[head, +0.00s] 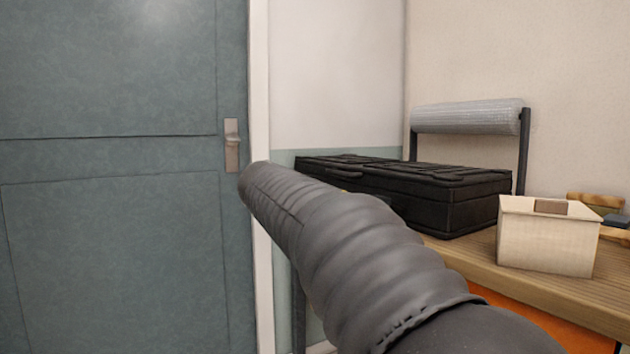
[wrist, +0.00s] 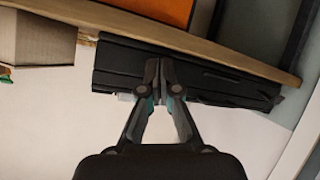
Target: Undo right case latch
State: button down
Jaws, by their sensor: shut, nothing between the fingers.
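A long black case (head: 430,190) lies closed on the wooden bench in the head view. My arm covers part of its front, so I cannot make out the right latch there. In the wrist view the case (wrist: 215,84) appears upside down, behind my fingers. My gripper (wrist: 160,64) is shut and empty, its tips over the front of the case. I cannot tell whether they touch it. A small pale piece (wrist: 125,97) shows at the case's edge beside my left finger; whether it is a latch is unclear. My gripper is hidden in the head view.
A cream box (head: 548,240) stands on the wooden bench (head: 500,268) right of the case. A roll of bubble wrap (head: 465,118) on a dark stand is behind it. A grey-blue door (head: 120,220) with a handle is on the left.

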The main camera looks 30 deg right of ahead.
jog(key=w+d+r+m+g+h+p, duration=0.2)
jog(key=w+d+r+m+h, duration=0.3)
jog(key=r, duration=0.5)
jog(key=shift+m+y, duration=0.3)
jog(key=shift+m, duration=0.2)
jog(key=d, duration=0.3)
jog(key=w+d, duration=0.1)
jog(key=d, duration=0.2)
jog(key=w+d+f, duration=0.1)
jog(key=d, duration=0.3)
jog(key=shift+p, duration=0.4)
jog(key=shift+a+f, duration=0.4)
jog(key=shift+f, duration=0.2)
jog(key=shift+a+f, duration=0.35)
jog(key=shift+f, duration=0.2)
jog(key=shift+a+f, duration=0.3)
jog(key=shift+f, duration=0.4)
jog(key=shift+b, duration=0.3)
